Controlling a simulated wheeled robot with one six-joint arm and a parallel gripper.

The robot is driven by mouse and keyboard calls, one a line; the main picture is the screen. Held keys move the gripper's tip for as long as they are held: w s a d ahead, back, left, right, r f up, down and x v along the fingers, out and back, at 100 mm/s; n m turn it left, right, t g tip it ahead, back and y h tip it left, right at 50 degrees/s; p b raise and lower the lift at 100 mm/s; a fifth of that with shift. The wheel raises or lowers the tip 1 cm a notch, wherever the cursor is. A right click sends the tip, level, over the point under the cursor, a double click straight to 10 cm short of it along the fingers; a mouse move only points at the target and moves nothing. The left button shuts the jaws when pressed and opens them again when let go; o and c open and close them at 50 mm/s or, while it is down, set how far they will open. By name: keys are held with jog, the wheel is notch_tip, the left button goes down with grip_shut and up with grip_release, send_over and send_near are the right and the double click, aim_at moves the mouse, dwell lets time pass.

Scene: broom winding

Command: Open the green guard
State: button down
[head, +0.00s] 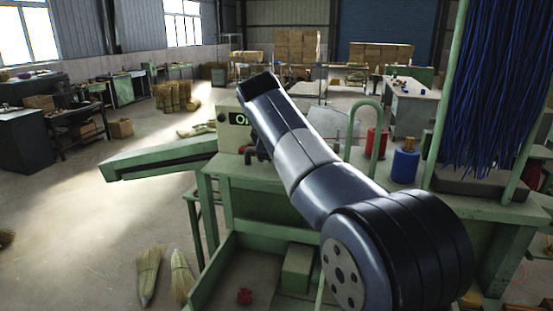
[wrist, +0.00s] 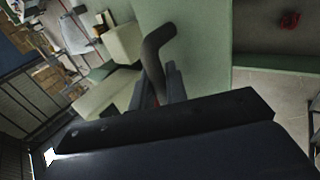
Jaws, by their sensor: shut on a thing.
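In the wrist view, my gripper (wrist: 161,84) is shut on a dark bent handle (wrist: 158,42), whose top end bends to the right above the fingers. A pale green panel (wrist: 205,50) lies behind the handle; I cannot tell for certain that it is the green guard. In the head view, my arm reaches over the green machine (head: 262,172) and hides much of its middle. The gripper and handle are too hidden there to make out clearly. A bit of red shows between the fingers in the wrist view.
A long green beam (head: 160,157) juts left from the machine. A blue spool (head: 405,166) and a red spool (head: 376,143) stand at right, near hanging blue bristles (head: 497,85). Brooms (head: 149,272) lie on the floor at left.

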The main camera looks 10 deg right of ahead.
jog(key=shift+w+d, duration=0.1)
jog(key=shift+w, duration=0.1)
dwell(0.3)
jog(key=c, duration=1.5)
grip_release()
jog(key=v, duration=1.1)
jog(key=shift+f, duration=0.15)
